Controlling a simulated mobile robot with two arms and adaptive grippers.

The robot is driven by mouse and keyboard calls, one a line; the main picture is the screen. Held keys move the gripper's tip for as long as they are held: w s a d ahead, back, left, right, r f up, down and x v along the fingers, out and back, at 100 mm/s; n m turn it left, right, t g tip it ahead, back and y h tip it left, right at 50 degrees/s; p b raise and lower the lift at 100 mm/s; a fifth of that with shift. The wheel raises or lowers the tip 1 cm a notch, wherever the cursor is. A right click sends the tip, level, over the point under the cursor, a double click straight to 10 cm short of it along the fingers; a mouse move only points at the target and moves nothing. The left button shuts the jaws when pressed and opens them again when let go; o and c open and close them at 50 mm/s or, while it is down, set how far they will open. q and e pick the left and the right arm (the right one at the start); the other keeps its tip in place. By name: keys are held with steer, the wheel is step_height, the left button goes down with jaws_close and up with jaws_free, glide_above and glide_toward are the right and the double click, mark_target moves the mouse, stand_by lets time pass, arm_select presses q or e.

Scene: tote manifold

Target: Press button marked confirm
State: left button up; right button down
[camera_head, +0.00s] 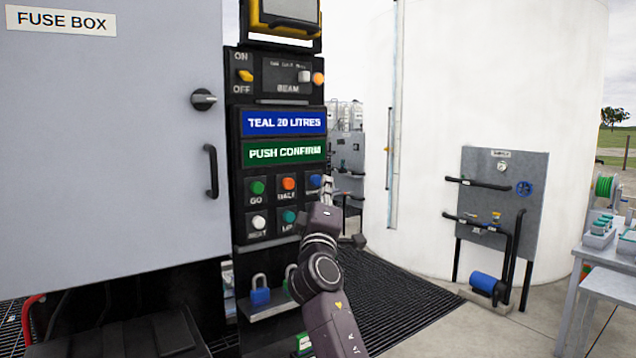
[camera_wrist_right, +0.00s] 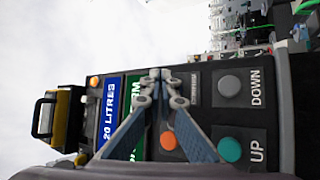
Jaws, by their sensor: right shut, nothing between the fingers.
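The black control panel (camera_head: 237,205) carries a blue screen reading "TEAL 20 LITRES" (camera_head: 284,122) and a green screen reading "PUSH CONFIRM" (camera_head: 284,153). Below are a green GO button (camera_head: 257,187), an orange button (camera_head: 289,184), a blue button (camera_head: 314,181), a white button (camera_head: 258,223) and a teal UP button (camera_head: 289,216). My right gripper (camera_head: 327,186) is shut and empty at the panel's right edge, beside the blue button. In the right wrist view its fingertips (camera_wrist_right: 165,82) cover the spot beside a small unreadable label. Contact cannot be told.
The wrist view also shows a grey DOWN button (camera_wrist_right: 229,86). A grey fuse box (camera_head: 110,140) stands left of the panel. A white tank (camera_head: 480,80) and a table (camera_head: 600,252) stand to the right.

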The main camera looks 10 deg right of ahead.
stand_by(0.9)
steer(key=shift+w+a+b, duration=0.15)
steer(key=shift+w+b, duration=0.3)
steer(key=shift+b, duration=0.1)
steer(key=shift+w+a+b, duration=0.2)
steer(key=shift+w+b, duration=0.3)
steer(key=shift+b, duration=0.25)
stand_by(0.6)
steer(key=shift+s+d+p, duration=0.2)
steer(key=shift+s+p, duration=0.2)
steer(key=shift+s, duration=0.1)
steer(key=shift+s+d+p, duration=0.15)
steer(key=shift+s+p, duration=0.25)
steer(key=shift+s, duration=0.05)
